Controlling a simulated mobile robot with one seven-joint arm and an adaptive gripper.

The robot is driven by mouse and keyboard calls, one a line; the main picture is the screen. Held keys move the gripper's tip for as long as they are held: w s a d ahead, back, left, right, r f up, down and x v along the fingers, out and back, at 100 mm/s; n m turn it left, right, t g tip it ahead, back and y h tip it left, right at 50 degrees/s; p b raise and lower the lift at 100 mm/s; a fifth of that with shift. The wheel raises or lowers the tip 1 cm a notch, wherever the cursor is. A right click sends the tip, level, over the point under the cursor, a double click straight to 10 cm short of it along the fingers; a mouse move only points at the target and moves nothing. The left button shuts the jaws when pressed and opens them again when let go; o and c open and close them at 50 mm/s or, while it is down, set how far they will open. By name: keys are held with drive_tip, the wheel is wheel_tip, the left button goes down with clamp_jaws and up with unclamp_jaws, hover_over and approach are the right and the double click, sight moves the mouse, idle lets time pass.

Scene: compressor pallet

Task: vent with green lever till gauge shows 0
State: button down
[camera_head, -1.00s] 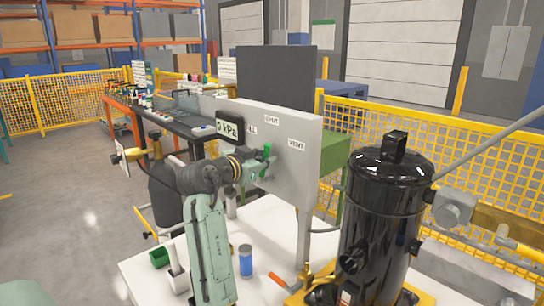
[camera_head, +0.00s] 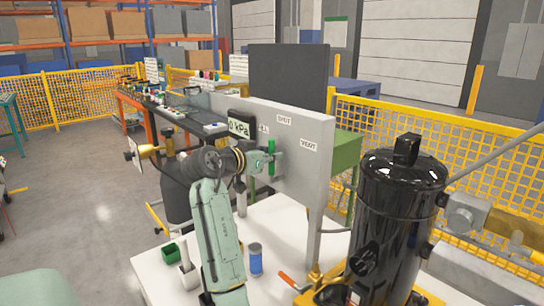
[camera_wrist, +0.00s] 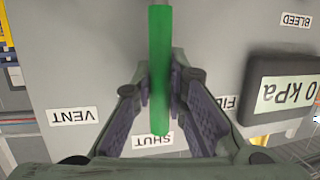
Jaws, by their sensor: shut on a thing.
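The green lever (camera_head: 271,157) is on the grey panel (camera_head: 312,185) and stands upright, its end toward the SHUT label (camera_head: 284,120). The VENT label (camera_head: 308,146) is to its right. In the wrist view the lever (camera_wrist: 160,70) runs vertically between my fingers, its tip by the upside-down SHUT label (camera_wrist: 153,141). My gripper (camera_head: 266,161) is shut on the lever. The gauge (camera_head: 239,128) reads 0 kPa; it also shows upside down in the wrist view (camera_wrist: 284,92), cut by the right edge.
A black compressor tank (camera_head: 400,215) stands right of the panel. A blue can (camera_head: 256,260) and a green cup (camera_head: 171,254) are on the white table (camera_head: 290,235). Yellow mesh fencing (camera_head: 440,150) runs behind. A FILL label (camera_wrist: 228,103) and a BLEED label (camera_wrist: 296,19) are on the panel.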

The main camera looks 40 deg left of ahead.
drive_tip(key=c, duration=1.6)
unclamp_jaws()
drive_tip(key=shift+o, duration=0.2)
drive_tip(key=v, duration=1.2)
